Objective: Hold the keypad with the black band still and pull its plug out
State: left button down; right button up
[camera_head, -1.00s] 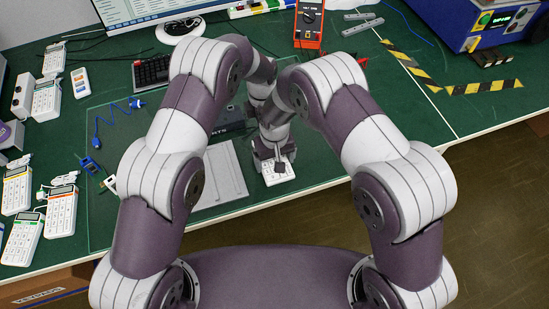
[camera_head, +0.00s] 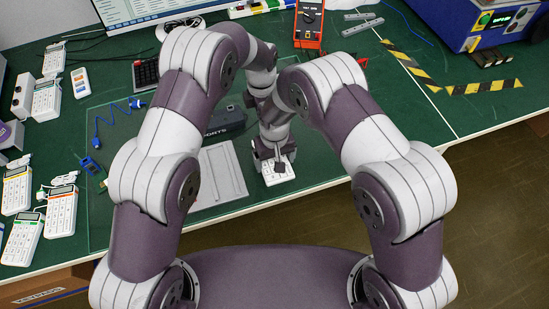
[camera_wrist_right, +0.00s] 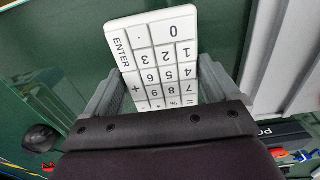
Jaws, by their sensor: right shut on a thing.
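A white keypad (camera_head: 277,175) lies on the bench near its front edge. In the right wrist view the keypad (camera_wrist_right: 160,55) shows its white keys, with ENTER at the end away from the wrist. No black band shows on the part in view; its near end is hidden by my wrist. My right gripper (camera_head: 274,160) reaches down onto it, and in the right wrist view the gripper's (camera_wrist_right: 157,68) grey fingers are shut on its two sides. My left arm arches over the bench, and its gripper is hidden behind the arms. I cannot make out the plug.
A black box marked PORTS (camera_head: 226,121) stands behind a grey tray (camera_head: 219,175), left of the keypad. Several other keypads (camera_head: 62,212) lie at the left. A blue cable (camera_head: 104,116) lies on the mat. A multimeter (camera_head: 309,22) stands at the back. Bench right of the keypad is clear.

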dwell(0.4)
jog(key=o, duration=0.9)
jog(key=shift+c, duration=0.2)
